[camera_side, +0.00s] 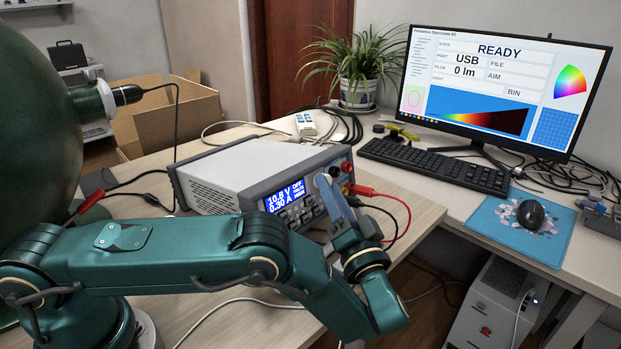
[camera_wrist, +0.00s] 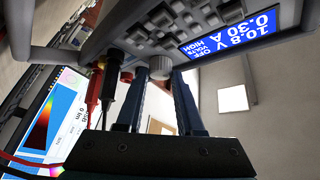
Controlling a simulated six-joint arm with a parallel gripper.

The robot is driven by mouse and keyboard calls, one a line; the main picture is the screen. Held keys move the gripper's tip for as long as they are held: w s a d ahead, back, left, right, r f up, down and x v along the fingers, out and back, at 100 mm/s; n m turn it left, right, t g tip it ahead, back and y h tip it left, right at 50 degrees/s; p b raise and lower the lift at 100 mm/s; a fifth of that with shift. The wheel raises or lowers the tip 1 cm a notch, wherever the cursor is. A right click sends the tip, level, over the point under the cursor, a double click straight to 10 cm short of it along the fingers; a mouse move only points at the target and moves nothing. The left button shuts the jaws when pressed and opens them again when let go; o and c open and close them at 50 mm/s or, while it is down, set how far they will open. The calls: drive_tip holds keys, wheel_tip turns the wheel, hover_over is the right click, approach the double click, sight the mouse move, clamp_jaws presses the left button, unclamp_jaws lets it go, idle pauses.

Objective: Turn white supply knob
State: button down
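The power supply (camera_side: 243,170) is a pale box with a grey front on the table. Its lit blue display (camera_side: 286,196) reads 10.8 V, 0.30 A and OFF. In the wrist view the display (camera_wrist: 236,33) appears upside down. A pale round knob (camera_wrist: 160,64) on the front panel sits between the tips of my blue gripper fingers (camera_wrist: 160,75). The fingers are apart, one on each side of the knob. I cannot tell whether they press on it. In the side view my gripper (camera_side: 332,188) is at the right end of the supply's front and hides part of the panel.
Red and black leads (camera_side: 384,194) plug in just right of my gripper. A monitor (camera_side: 500,85), keyboard (camera_side: 435,164) and mouse (camera_side: 530,213) on a blue mat stand on the right-hand desk. A potted plant (camera_side: 357,90) is behind the supply.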

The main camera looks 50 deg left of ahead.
drive_tip(key=shift+n, duration=0.3)
drive_tip(key=shift+w+f+n+g+y, duration=0.1)
drive_tip(key=shift+n+g+y, duration=0.2)
drive_tip(key=shift+n+y, duration=0.25)
drive_tip(key=shift+n, duration=0.25)
drive_tip(key=c, duration=0.5)
unclamp_jaws()
drive_tip(key=shift+m+h, duration=0.55)
drive_tip(key=shift+m, duration=0.55)
